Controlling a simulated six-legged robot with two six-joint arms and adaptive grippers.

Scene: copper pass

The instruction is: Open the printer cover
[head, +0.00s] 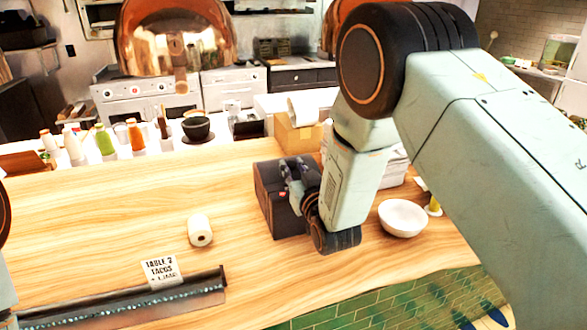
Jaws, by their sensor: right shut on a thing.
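The printer (272,203) is a dark box on the wooden counter, near the middle of the view. My right arm reaches down from the upper right to it. My right gripper (291,172) is at the printer's top and right side and is shut on the printer cover. The gripper and wrist hide much of the printer's right side, and I cannot tell how far the cover is raised. A white paper roll (200,231) lies on the counter to the left of the printer. Only a sliver of my left arm shows at the left edge.
A white bowl (402,218) stands right of my right wrist. A cardboard box (297,135) is behind the printer. Several bottles (105,141) and a dark bowl (196,127) line the back. A ticket rail (205,286) lies in front. The counter's left middle is clear.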

